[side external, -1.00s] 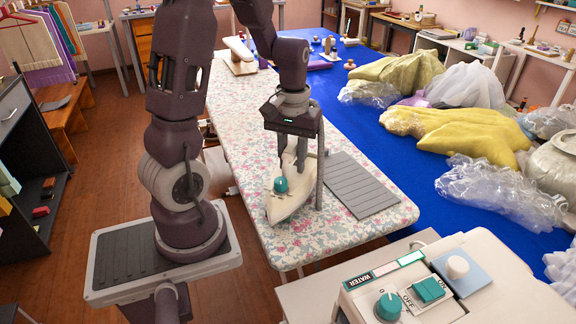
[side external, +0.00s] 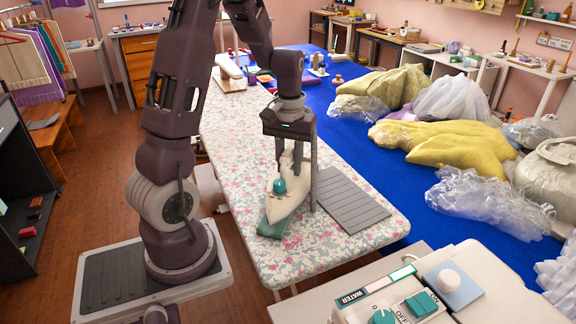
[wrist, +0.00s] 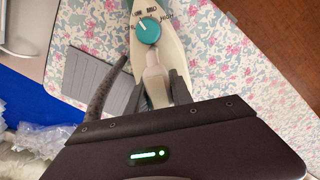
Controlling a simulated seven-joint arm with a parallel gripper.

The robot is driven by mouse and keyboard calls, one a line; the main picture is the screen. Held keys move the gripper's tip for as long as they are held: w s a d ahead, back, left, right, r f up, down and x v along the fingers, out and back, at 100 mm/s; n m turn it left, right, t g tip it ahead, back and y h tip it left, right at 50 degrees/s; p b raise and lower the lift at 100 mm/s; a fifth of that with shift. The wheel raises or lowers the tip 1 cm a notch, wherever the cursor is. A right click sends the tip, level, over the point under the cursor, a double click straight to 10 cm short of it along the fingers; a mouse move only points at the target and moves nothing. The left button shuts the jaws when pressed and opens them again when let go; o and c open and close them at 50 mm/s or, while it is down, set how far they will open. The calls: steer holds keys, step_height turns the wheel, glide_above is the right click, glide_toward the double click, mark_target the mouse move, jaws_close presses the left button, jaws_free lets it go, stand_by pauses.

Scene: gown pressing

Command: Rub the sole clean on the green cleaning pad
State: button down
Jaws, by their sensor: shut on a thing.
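The cream iron (side external: 287,200) with a teal dial (side external: 279,186) is over the flowered ironing board, its nose toward the near end. My gripper (side external: 296,160) is shut on the iron's handle from above; in the wrist view, the handle (wrist: 156,86) sits between the two dark fingers (wrist: 161,92). The green cleaning pad (side external: 268,227) lies on the board, showing at the left and front of the iron's nose. The rest of it is hidden beneath the iron. The sole faces down and is hidden. I cannot tell whether it touches the pad.
A grey ribbed mat (side external: 347,203) lies right of the iron. A dark sleeve (wrist: 104,92) rises beside the handle. The blue table (side external: 400,190) holds a yellow garment (side external: 455,147) and plastic-wrapped bundles. A control box (side external: 420,305) stands at the near end. The board's far stretch is mostly clear.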

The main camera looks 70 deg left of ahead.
mark_target(282, 176)
steer(key=shift+d, duration=0.1)
steer(key=shift+s+d, duration=1.75)
steer(key=shift+d, duration=0.05)
steer(key=shift+s+d+f, duration=0.1)
steer(key=shift+s+d, duration=1.65)
steer(key=shift+d, duration=0.1)
step_height(282, 176, up, 7)
steer(key=shift+w, duration=0.15)
